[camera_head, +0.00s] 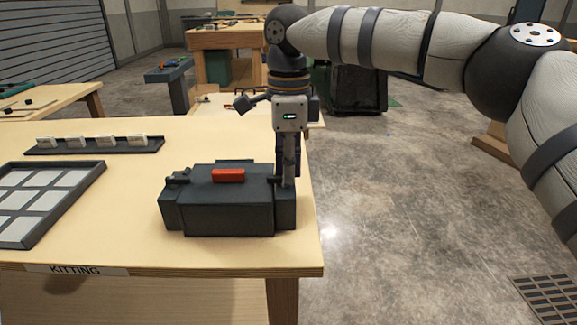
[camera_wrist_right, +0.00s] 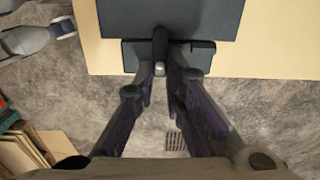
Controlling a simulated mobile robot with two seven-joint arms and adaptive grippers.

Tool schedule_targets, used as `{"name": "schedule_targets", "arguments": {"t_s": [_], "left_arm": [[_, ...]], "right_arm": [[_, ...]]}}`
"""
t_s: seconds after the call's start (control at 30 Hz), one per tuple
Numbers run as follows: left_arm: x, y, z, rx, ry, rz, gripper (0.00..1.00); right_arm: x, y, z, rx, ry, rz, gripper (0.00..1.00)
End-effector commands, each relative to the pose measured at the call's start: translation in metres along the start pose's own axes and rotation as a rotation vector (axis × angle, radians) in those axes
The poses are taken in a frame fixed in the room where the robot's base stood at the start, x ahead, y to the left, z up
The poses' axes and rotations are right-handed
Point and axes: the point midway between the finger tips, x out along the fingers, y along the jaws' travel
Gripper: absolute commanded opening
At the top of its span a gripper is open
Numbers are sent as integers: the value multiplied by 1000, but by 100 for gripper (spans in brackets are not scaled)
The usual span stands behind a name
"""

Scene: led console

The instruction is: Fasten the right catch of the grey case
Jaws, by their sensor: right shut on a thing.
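The dark grey case (camera_head: 217,212) stands closed-looking on the wooden table (camera_head: 130,225), near its right front corner, with a red piece (camera_head: 228,175) on top. Its left catch (camera_head: 177,178) shows at the left end. My right gripper (camera_head: 287,180) points down at the case's right end and covers the right catch in the head view. In the wrist view the right catch (camera_wrist_right: 160,42) is a dark bar with a pale tip, reaching between the fingers. My right gripper (camera_wrist_right: 162,70) is shut on it. I cannot tell whether the catch is fastened. My left gripper is out of view.
A dark tray with pale squares (camera_head: 45,195) lies at the left. A dark rack with several white blocks (camera_head: 95,148) lies behind it. The table's right edge is close beside the case, with open floor (camera_head: 400,220) beyond. Other benches (camera_head: 225,38) stand farther back.

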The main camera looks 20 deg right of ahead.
Motion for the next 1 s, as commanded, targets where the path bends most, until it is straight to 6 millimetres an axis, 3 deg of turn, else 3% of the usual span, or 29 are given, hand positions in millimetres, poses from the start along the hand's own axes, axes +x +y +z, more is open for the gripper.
{"name": "schedule_targets", "arguments": {"t_s": [0.2,0.23,0.3,0.63,0.73,1.0], "left_arm": [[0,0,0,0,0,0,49],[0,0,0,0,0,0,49],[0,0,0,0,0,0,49],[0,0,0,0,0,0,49],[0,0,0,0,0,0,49],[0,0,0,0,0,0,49]], "right_arm": [[0,0,0,-2,0,-1,0],[0,0,0,-1,0,-1,18],[0,0,0,-1,0,-1,31],[-5,0,0,0,-1,-2,31],[-23,0,1,1,-2,-5,31],[-95,0,1,1,-2,-4,31]]}}
